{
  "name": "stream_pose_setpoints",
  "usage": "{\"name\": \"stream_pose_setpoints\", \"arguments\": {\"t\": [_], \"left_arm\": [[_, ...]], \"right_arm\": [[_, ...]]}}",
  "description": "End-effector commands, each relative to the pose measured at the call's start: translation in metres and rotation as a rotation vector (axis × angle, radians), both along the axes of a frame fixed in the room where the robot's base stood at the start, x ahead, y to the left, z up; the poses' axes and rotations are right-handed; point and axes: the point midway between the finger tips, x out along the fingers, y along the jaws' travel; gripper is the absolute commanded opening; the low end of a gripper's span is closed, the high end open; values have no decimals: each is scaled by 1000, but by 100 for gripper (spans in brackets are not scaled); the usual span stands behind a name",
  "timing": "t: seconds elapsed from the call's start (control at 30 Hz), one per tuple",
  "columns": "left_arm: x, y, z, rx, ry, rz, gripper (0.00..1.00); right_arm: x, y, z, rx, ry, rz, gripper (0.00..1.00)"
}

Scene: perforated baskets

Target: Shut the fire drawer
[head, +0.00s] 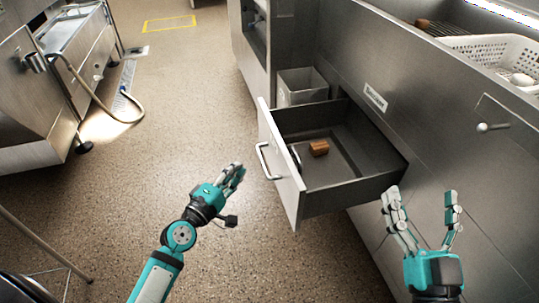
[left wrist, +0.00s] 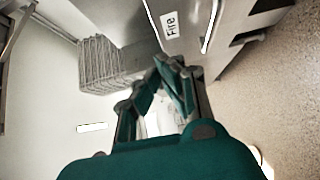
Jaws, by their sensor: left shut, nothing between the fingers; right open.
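A grey metal drawer (head: 293,190) stands pulled out from the steel cabinet in the head view, with a bar handle (head: 265,161) on its pale front. A small brown block (head: 319,148) lies inside. A label (head: 375,97), too small to read here, is on the cabinet face above the drawer. The left wrist view shows a label reading "Fire" (left wrist: 171,27) on a grey panel beside a bright bar. My left gripper (head: 237,171) is shut and empty, left of the drawer front and apart from it. My right gripper (head: 421,193) is open and empty, right of the drawer.
A white perforated basket (head: 490,52) stands on the counter at the right. A grey bin (head: 300,88) is behind the drawer. Another cabinet face with a knob (head: 490,127) is at the right. A hose (head: 95,92) hangs at the far left. The speckled floor left of the drawer is open.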

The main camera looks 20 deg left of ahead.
Motion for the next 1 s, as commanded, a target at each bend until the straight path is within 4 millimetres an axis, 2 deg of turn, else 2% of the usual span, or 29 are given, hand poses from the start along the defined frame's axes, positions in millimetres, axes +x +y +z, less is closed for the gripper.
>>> {"name": "stream_pose_setpoints", "arguments": {"t": [0.2, 0.4, 0.63, 1.0], "left_arm": [[45, -9, 1, -3, -4, -1, 0], [86, -18, 1, 1, -2, -2, 0], [101, -44, 0, -1, 1, -4, 0], [105, -51, 0, 3, 1, -4, 0]], "right_arm": [[-1, 0, 2, 4, -16, 0, 81], [-10, 1, 20, 38, -134, 8, 81], [-15, 0, 29, 53, -188, 11, 81], [-17, 0, 33, 58, -207, 12, 81]]}}
